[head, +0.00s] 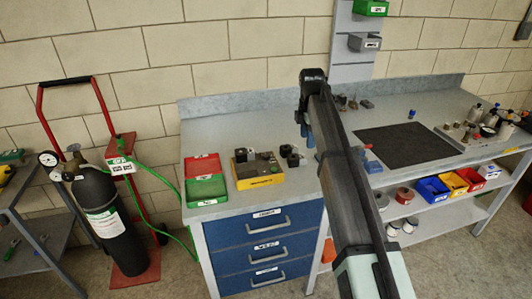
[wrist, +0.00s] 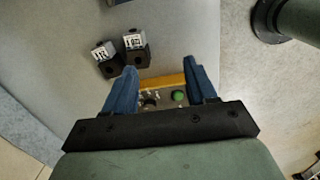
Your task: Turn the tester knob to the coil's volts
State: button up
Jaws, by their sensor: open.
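The tester is a yellow box (head: 257,172) with a grey top, on the bench behind the blue drawers. In the wrist view its yellow edge and grey panel (wrist: 163,98) show between my fingers, with a dark round knob and a green button (wrist: 179,96). The knob's marks are too small to read. Two black coils (head: 291,156) with white labels stand right of the tester; the wrist view shows them as two blocks (wrist: 137,58) beyond my left finger, labels unreadable. My gripper (wrist: 163,76) is open and empty, above the bench; its blue fingers (head: 309,137) show near the coils.
A red and green tray (head: 205,190) lies left of the tester. A black mat (head: 408,144) lies to the right, with metal parts and bottles beyond it. A black gas cylinder (head: 108,215) stands on a red trolley at left.

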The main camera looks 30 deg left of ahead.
aim_at(266, 155)
jog(key=s+a+r+n, duration=0.1)
jog(key=s+a+r, duration=0.2)
jog(key=a, duration=0.4)
jog(key=s+a+r+n, duration=0.2)
jog(key=a, duration=0.4)
jog(key=shift+g, duration=0.3)
jog(key=f, duration=1.3)
jog(key=shift+a+f, duration=0.3)
jog(key=shift+f, duration=0.05)
jog(key=c, duration=1)
jog(key=shift+c, duration=0.2)
